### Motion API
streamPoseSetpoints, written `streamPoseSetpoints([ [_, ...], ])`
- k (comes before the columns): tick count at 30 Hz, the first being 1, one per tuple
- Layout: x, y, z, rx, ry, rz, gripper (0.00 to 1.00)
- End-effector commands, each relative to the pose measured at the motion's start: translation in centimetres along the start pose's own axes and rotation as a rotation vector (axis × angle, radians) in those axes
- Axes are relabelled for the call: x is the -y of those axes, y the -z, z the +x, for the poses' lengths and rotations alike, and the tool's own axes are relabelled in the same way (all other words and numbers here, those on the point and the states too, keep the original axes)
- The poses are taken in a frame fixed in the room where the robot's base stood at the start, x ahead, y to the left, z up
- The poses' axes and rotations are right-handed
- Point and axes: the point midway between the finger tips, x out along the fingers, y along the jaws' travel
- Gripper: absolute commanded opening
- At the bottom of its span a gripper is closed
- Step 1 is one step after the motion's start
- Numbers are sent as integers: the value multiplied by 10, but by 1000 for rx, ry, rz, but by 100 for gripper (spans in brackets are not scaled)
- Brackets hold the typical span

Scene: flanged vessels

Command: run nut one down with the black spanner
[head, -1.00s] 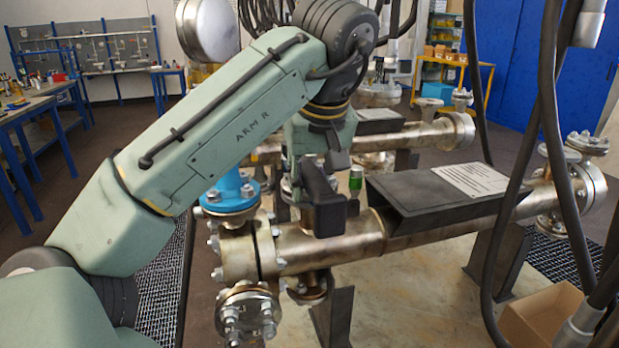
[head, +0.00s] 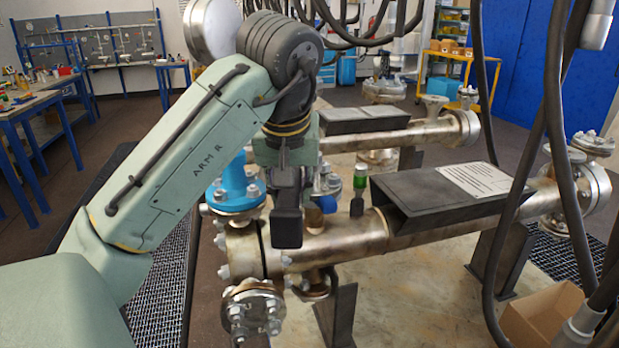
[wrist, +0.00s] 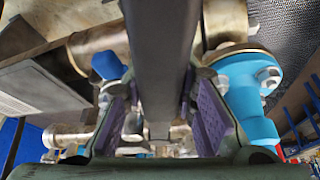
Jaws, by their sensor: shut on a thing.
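My gripper (head: 285,178) is above the near steel vessel (head: 350,235), beside the blue pipe (head: 236,190) and its bolted flange. In the wrist view its purple-padded fingers (wrist: 163,115) are shut on a long dark bar, which I take to be the black spanner (wrist: 162,50). In the head view a dark block hangs below the fingers, in front of the vessel. The bar hides the middle of the wrist view, so I cannot tell whether its end touches a nut. Several nuts show on the flanges; I cannot tell which is nut one.
A blue cap (head: 327,204) and a green-banded fitting (head: 360,178) stand just right of my gripper. A black saddle with a label plate (head: 470,182) covers the vessel farther right. Dark cables (head: 548,110) hang at the right, over a cardboard box (head: 540,318).

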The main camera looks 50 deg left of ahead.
Motion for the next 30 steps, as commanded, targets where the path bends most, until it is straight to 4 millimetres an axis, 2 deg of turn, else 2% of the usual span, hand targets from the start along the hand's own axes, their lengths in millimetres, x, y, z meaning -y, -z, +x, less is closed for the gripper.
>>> streamPoseSetpoints([
  [1,7,2,-5,-1,-24,40,0],
  [6,21,2,0,-2,-66,154,0],
  [17,23,3,-1,-2,-71,174,0],
  [30,23,19,-40,-2,-69,173,0],
])
